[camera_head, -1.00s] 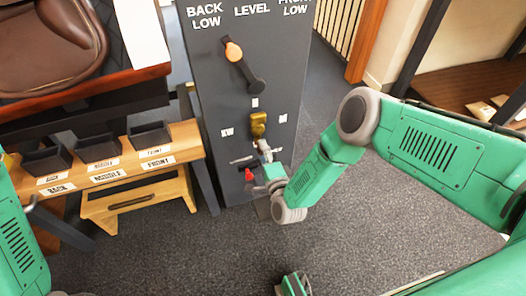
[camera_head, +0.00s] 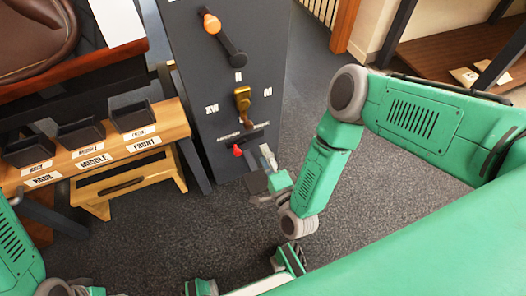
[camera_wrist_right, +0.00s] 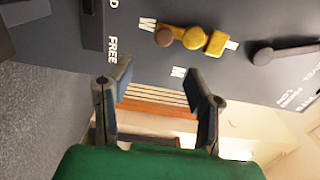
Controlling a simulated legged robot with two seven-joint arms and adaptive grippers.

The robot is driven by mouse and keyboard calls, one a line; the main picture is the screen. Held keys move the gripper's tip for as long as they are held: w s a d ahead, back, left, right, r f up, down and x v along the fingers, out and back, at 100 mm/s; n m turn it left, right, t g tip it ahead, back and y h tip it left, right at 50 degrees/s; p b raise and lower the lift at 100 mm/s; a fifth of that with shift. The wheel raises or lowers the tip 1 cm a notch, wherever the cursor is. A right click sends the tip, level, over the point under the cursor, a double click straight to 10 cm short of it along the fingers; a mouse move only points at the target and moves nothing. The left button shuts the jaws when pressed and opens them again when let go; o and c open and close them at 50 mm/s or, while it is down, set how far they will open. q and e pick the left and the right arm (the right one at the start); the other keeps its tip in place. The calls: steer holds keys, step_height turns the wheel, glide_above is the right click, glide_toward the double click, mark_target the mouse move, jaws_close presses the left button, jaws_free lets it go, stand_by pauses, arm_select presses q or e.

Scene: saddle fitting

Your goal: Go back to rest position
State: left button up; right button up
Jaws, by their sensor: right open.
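My right gripper (camera_head: 264,170) is open and empty in front of the lower part of the dark panel (camera_head: 200,80). Its two fingers also show apart in the right wrist view (camera_wrist_right: 160,88), with nothing between them. A yellow knob with a brown end (camera_head: 242,98) is on the panel above the gripper and apart from it. It also shows in the right wrist view (camera_wrist_right: 195,38), beyond the fingertips. A small red knob (camera_head: 238,151) is left of the gripper. Part of my left arm (camera_head: 15,250) shows at the left edge; its gripper cannot be made out.
A wooden stand (camera_head: 180,123) with black bins marked BACK, MIDDLE and FRONT is at left, below a brown saddle (camera_head: 30,40). A wooden shelf (camera_head: 460,58) is at right.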

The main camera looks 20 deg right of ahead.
stand_by(0.4)
steer(key=s+f+n+g+y, duration=0.2)
steer(key=s+n+g+y, duration=0.1)
steer(key=s+n+g, duration=0.55)
steer(key=s+d+r+n+g+h, duration=0.45)
steer(key=s+d+n+g, duration=0.65)
steer(key=s, duration=0.5)
step_height(320, 180, up, 14)
steer(key=m+t+p, duration=0.1)
steer(key=t+p, duration=0.1)
steer(key=p, duration=1.1)
steer(key=shift+w+d+y, duration=0.15)
steer(key=shift+w+y, duration=0.05)
steer(key=shift+y, duration=0.25)
